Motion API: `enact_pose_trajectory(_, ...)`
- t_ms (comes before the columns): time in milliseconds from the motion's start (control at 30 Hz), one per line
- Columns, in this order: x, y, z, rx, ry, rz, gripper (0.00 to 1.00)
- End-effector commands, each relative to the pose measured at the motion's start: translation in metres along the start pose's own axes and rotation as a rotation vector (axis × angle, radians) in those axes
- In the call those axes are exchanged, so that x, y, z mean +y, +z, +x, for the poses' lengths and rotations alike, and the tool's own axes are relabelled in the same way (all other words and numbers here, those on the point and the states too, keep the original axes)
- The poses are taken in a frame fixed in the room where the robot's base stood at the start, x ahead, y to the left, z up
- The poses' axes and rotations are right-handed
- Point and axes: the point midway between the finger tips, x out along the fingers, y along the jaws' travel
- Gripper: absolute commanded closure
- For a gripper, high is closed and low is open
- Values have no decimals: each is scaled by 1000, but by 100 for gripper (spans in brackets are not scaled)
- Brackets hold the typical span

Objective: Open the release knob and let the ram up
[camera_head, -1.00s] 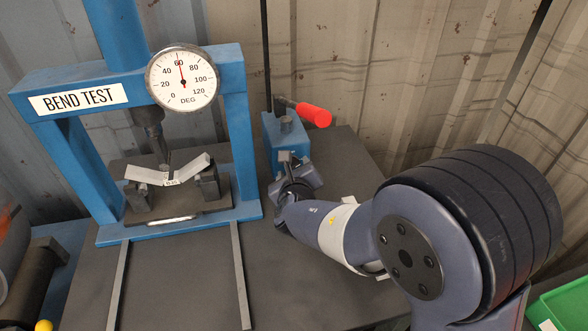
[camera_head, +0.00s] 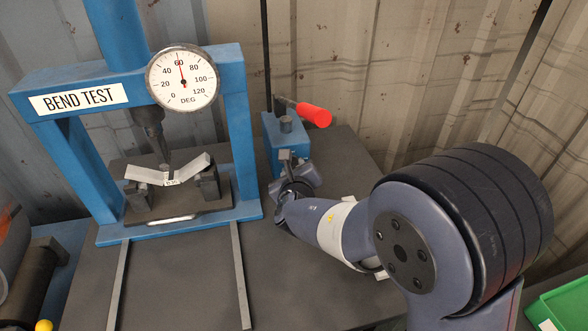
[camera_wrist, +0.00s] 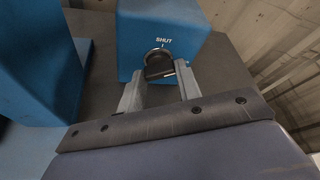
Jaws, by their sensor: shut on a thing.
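In the wrist view, the dark round release knob (camera_wrist: 158,62) sits on the front of the blue pump block (camera_wrist: 185,30), below a white mark and the word SHUT. My gripper (camera_wrist: 160,78) is shut on this knob, one light grey finger on each side. In the head view, my gripper (camera_head: 287,158) is at the front of the pump block (camera_head: 272,138); the knob is hidden there. The dark ram (camera_head: 152,135) points down onto a V-bent strip (camera_head: 196,168). The gauge (camera_head: 182,78) reads about 60.
The blue press frame (camera_head: 236,140) marked BEND TEST stands left of my gripper. A lever with a red grip (camera_head: 314,115) sticks out above the pump block. Two rails run along the dark bench top (camera_head: 180,280). A green bin (camera_head: 568,305) is at lower right.

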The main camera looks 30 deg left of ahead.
Motion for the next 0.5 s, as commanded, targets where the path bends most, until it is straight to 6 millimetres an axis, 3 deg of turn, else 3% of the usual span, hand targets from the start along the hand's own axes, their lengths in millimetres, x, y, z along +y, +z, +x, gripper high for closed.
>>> enact_pose_trajectory(500,0,-5,2,-4,80,200,90)
